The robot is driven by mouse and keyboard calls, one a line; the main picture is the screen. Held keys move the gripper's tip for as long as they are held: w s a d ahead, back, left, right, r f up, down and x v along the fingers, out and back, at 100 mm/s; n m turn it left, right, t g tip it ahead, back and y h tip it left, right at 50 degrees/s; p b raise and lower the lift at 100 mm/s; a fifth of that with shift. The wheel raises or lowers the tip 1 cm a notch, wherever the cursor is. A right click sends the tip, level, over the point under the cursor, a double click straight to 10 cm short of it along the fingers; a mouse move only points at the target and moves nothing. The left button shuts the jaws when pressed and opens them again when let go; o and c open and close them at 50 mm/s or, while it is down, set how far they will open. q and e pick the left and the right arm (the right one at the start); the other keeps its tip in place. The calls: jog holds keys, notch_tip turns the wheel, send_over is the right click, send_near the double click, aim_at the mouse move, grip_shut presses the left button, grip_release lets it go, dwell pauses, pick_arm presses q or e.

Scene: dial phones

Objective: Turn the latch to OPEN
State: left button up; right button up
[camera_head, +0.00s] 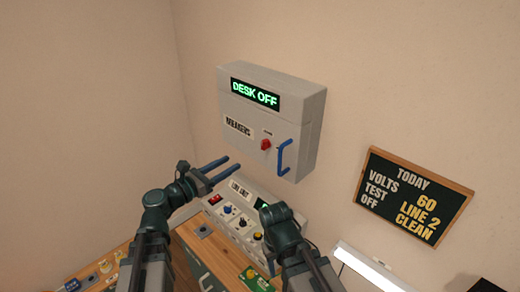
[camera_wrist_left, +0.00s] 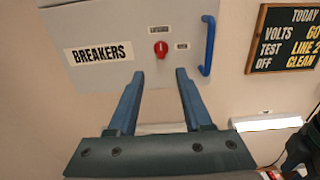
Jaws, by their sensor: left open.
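The latch is a small red knob (camera_head: 265,144) on the front of a grey breaker box (camera_head: 238,113) on the wall. In the left wrist view the red knob (camera_wrist_left: 161,48) shows between two small labels, one above and one to its right, too blurred to read. My left gripper (camera_head: 233,160) is open and empty, below and left of the knob and apart from it. In the wrist view its blue fingertips (camera_wrist_left: 160,74) lie either side of and below the knob. My right arm shows at lower middle, but its fingers do not show.
A blue handle (camera_head: 283,158) stands out right of the knob. The box display (camera_head: 254,94) reads DESK OFF. Below is a console (camera_head: 235,222) with knobs and buttons on a wooden desk (camera_head: 205,240). A notice board (camera_head: 412,195) hangs at right.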

aim_at(262, 146)
pick_arm(q)
jog(key=x, duration=1.4)
jog(key=shift+s+f, duration=0.1)
grip_shut()
